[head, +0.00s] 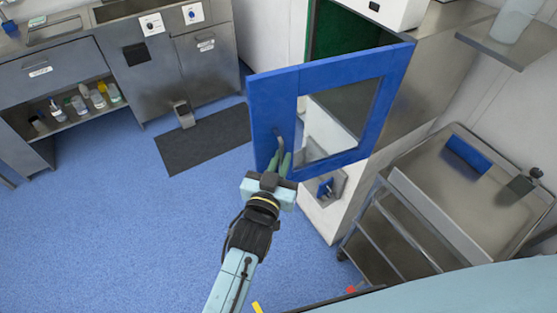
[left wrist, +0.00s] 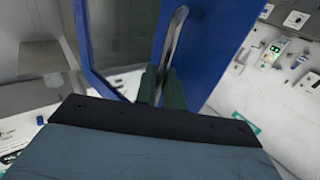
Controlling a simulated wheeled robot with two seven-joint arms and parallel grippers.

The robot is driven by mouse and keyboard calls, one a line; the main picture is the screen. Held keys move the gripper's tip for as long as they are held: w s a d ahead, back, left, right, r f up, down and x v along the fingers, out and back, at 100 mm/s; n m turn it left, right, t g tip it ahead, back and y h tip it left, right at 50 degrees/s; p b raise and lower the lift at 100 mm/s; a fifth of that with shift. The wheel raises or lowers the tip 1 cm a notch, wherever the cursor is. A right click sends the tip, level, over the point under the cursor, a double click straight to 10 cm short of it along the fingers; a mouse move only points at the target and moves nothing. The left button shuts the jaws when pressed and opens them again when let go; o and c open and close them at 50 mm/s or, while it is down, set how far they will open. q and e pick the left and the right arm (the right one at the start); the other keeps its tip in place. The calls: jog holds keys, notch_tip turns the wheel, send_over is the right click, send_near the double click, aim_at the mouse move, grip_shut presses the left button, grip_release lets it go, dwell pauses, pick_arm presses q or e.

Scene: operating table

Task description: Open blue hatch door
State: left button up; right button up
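The blue hatch door (head: 335,70) has a blue frame around a glass window. It stands swung out from the wall, and a dark green opening (head: 340,32) shows behind its top edge. Its metal handle (head: 281,145) is on the lower left part of the frame. My left gripper (head: 276,163) is at this handle, with its green fingers on either side of it. In the left wrist view the handle (left wrist: 175,35) runs down between the two fingers (left wrist: 162,88), which look closed on it. The blue door (left wrist: 212,45) fills the middle there. My right gripper is not in view.
A steel cart (head: 440,185) with a blue item on top stands right of the door. A steel counter (head: 60,60) with bottles on its shelf is at the left. A dark mat (head: 205,138) lies on the blue floor (head: 120,210), which is mostly clear left of my arm.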

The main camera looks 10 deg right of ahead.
pick_arm(q)
jog(key=o, duration=0.3)
jog(key=shift+d, duration=0.25)
jog(key=shift+a, duration=0.15)
jog(key=v, duration=1.3)
jog(key=shift+s+b, duration=0.2)
jog(key=shift+b, duration=0.15)
jog(key=s+a+f+g+y+b, duration=0.2)
jog(key=a+f, duration=0.2)
jog(key=f, duration=0.8)
jog(key=s+a+f+n+g+y+b, duration=0.1)
jog(key=s+a+f+g+b, duration=0.15)
jog(key=f, duration=0.85)
jog(key=s+a+f+g+y+b, duration=0.15)
jog(key=a+f, duration=0.25)
jog(key=f, duration=0.8)
jog(key=s+a+f+n+g+y+b, duration=0.1)
jog(key=s+a+f+g, duration=0.3)
jog(key=s+a+f, duration=0.5)
jog(key=s+a+f+n+g+y+b, duration=0.2)
jog(key=s+a+f+g+y+b, duration=0.2)
jog(key=s+a+f, duration=0.6)
jog(key=s+f, duration=0.3)
jog(key=s, duration=0.2)
jog(key=shift+f, duration=0.15)
